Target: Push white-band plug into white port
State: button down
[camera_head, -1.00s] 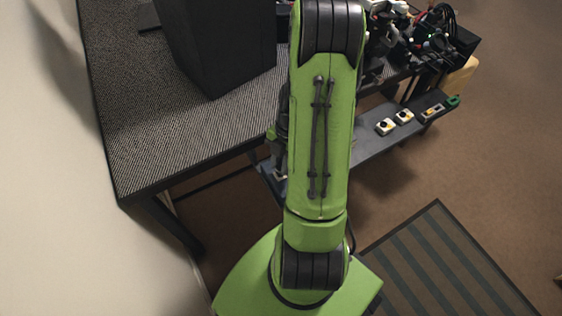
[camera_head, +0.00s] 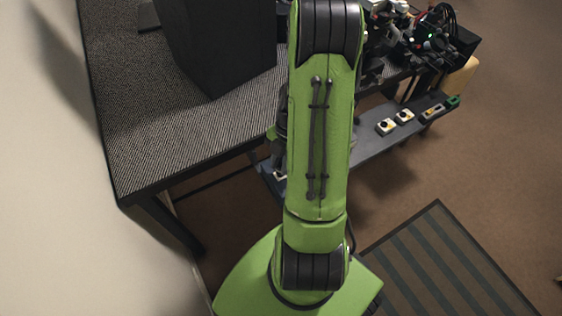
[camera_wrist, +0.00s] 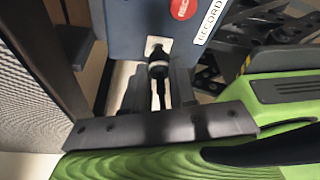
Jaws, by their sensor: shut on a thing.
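In the wrist view, a black plug (camera_wrist: 158,69) with a pale band points away from me at the white port (camera_wrist: 161,45) on a blue-grey panel (camera_wrist: 135,25). The plug's front end overlaps the lower part of the port's white plate. I cannot tell how deep it sits. A dark cable trails back from the plug between my fingers. My gripper (camera_wrist: 158,88) is shut on the plug, one dark finger on each side. In the head view, my green arm hides the plug, the port and most of the gripper.
A black perforated frame (camera_wrist: 265,35) stands to the right. In the head view, a striped table (camera_head: 160,150) is left, a narrow shelf (camera_head: 375,143) with small blocks right, and cabled equipment (camera_head: 430,40) behind.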

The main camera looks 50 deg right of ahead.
jog(key=shift+f+b, duration=0.5)
jog(key=shift+f, duration=0.15)
jog(key=c, duration=0.8)
grip_release()
jog(key=shift+c, duration=0.2)
jog(key=p+v, duration=0.6)
jog(key=v, duration=1)
jog(key=shift+f, duration=0.1)
